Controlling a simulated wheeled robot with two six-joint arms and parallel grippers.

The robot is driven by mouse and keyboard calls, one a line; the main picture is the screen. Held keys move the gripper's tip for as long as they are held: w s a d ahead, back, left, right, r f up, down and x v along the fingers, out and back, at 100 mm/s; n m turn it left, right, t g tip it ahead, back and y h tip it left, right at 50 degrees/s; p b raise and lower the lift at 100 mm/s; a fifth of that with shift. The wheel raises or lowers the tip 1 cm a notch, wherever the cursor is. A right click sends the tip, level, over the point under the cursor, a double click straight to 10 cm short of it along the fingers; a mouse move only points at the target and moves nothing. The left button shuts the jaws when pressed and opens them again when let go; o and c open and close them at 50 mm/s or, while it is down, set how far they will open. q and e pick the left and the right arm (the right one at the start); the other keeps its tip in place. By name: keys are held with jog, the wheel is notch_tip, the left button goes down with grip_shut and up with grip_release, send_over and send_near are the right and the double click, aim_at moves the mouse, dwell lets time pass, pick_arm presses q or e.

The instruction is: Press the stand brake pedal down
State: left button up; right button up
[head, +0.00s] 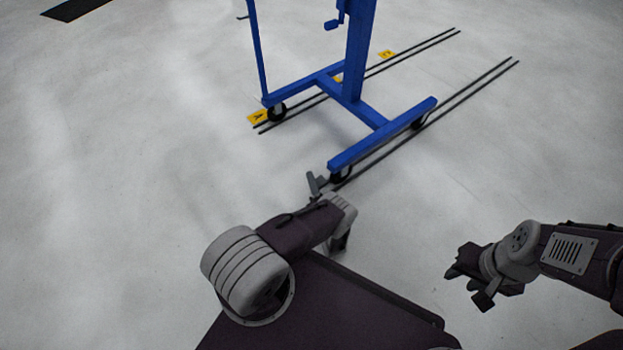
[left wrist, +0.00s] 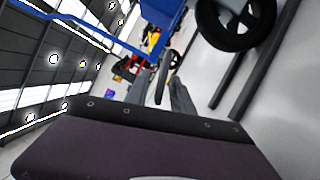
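The blue stand (head: 383,130) is on wheels at the upper middle of the head view. Its near wheel (head: 341,174) is a black caster, large at the upper right of the left wrist view (left wrist: 240,18). My left gripper (head: 316,185) is low beside this wheel. In the left wrist view its two grey fingers (left wrist: 162,90) are apart. A narrow dark grey piece (left wrist: 164,78), possibly the brake pedal, shows between them; I cannot tell whether they touch it. My right gripper (head: 466,268) is away from the stand at the lower right, with its opening unclear.
Dark parallel rails (head: 455,107) run along the floor under the stand. Yellow floor markers (head: 258,117) lie by the far wheel (head: 277,112). The pale floor (head: 130,180) is clear to the left.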

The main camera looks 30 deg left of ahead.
pick_arm(q)
jog(key=p+v, duration=0.2)
jog(key=v, duration=0.5)
jog(key=shift+s+d+r, duration=0.15)
jog(key=shift+s+d, duration=0.25)
jog(key=shift+s, duration=0.1)
